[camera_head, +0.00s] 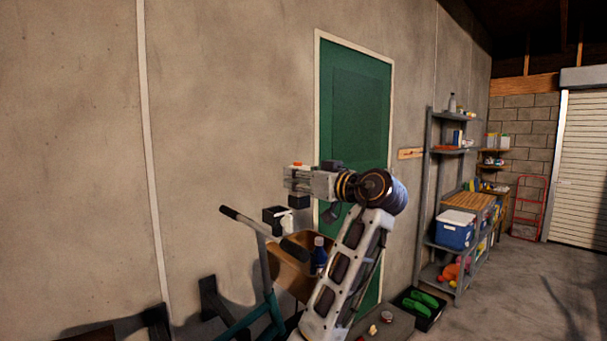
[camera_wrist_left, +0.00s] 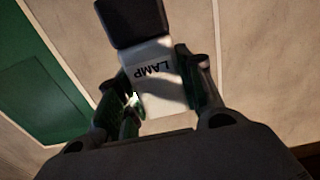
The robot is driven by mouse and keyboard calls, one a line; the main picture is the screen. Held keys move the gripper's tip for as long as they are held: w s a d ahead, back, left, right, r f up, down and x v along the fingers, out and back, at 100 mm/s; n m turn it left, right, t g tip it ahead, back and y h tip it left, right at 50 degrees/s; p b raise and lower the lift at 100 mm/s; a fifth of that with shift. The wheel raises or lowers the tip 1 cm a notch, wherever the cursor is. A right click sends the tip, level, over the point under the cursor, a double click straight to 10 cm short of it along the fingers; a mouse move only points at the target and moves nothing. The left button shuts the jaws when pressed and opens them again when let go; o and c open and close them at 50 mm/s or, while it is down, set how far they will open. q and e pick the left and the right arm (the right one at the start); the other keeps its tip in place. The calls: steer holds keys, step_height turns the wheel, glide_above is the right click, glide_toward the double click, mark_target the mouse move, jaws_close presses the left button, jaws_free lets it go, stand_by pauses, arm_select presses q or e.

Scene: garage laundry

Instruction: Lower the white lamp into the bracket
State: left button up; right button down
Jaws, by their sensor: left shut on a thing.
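My left gripper (camera_wrist_left: 160,95) is shut on the white lamp (camera_wrist_left: 155,85). In the left wrist view the lamp's white body, marked LAMP, is between the two fingers, and its black end (camera_wrist_left: 135,22) points away from me. In the head view the lamp (camera_head: 286,224) is small and partly hidden, in front of the concrete wall and above a brown box. The left arm reaches up from the bottom, and its gripper (camera_head: 295,204) is at the lamp. I cannot make out the bracket with certainty. My right gripper is not in view.
A teal frame with dark handles (camera_head: 264,232) stands close below the lamp. The brown box (camera_head: 289,277) and a dark blue bottle (camera_head: 319,255) are near my arm. A green door (camera_head: 350,120) is behind.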

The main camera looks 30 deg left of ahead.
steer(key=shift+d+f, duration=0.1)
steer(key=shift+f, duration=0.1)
arm_select(q)
steer(key=shift+a, duration=0.1)
